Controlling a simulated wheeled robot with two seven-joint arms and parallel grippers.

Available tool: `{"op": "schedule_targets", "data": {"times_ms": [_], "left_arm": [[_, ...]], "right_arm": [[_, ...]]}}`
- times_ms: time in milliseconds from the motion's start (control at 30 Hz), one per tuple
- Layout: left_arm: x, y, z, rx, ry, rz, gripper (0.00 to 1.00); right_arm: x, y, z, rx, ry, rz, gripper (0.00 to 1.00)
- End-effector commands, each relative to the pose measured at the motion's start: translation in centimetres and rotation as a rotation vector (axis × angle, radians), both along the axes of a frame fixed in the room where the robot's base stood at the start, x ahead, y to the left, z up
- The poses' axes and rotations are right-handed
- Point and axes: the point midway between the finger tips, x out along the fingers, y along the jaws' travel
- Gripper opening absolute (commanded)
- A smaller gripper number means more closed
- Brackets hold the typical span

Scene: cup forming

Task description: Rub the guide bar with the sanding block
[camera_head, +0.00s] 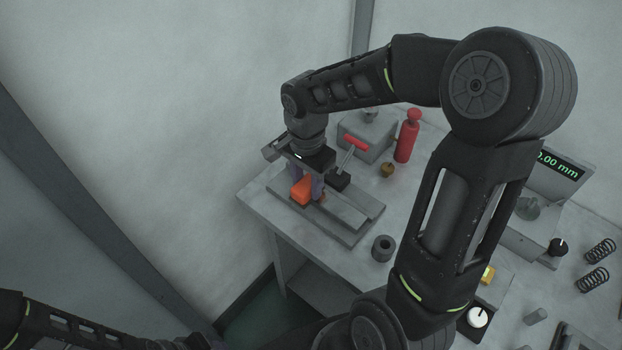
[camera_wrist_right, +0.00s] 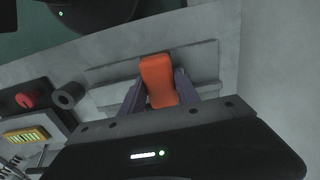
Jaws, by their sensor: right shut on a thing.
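The sanding block is an orange block (camera_head: 301,190) at the left part of the table; it also shows in the right wrist view (camera_wrist_right: 158,80). My right gripper (camera_head: 308,187) points down and is shut on the orange block, with a finger on each side (camera_wrist_right: 155,92). The block is over a grey flat fixture with a raised bar (camera_head: 345,212), which I take as the guide bar; the fixture also shows in the wrist view (camera_wrist_right: 203,60). I cannot tell whether the block touches the bar. My left arm shows at the lower left of the head view; its gripper is not visible.
A grey box (camera_head: 366,138) with a red-handled lever and a red bottle (camera_head: 407,136) stand behind the fixture. A brass knob (camera_head: 387,169) and a dark ring (camera_head: 383,248) are nearby. A display (camera_head: 556,163) and springs (camera_head: 594,278) lie at the right.

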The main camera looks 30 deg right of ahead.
Motion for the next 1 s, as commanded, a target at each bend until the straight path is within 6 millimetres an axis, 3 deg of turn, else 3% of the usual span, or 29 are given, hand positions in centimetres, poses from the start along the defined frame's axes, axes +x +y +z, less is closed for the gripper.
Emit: {"op": "schedule_targets", "data": {"times_ms": [667, 1000], "left_arm": [[0.0, 0.0, -0.5, 0.000, 0.000, 0.000, 0.36], [0.0, 0.0, -0.5, 0.000, 0.000, 0.000, 0.36]], "right_arm": [[0.1, -0.2, -0.3, 0.000, -0.001, -0.001, 0.05], [0.9, -2.8, -0.5, 0.000, -0.001, -0.003, 0.05]]}}
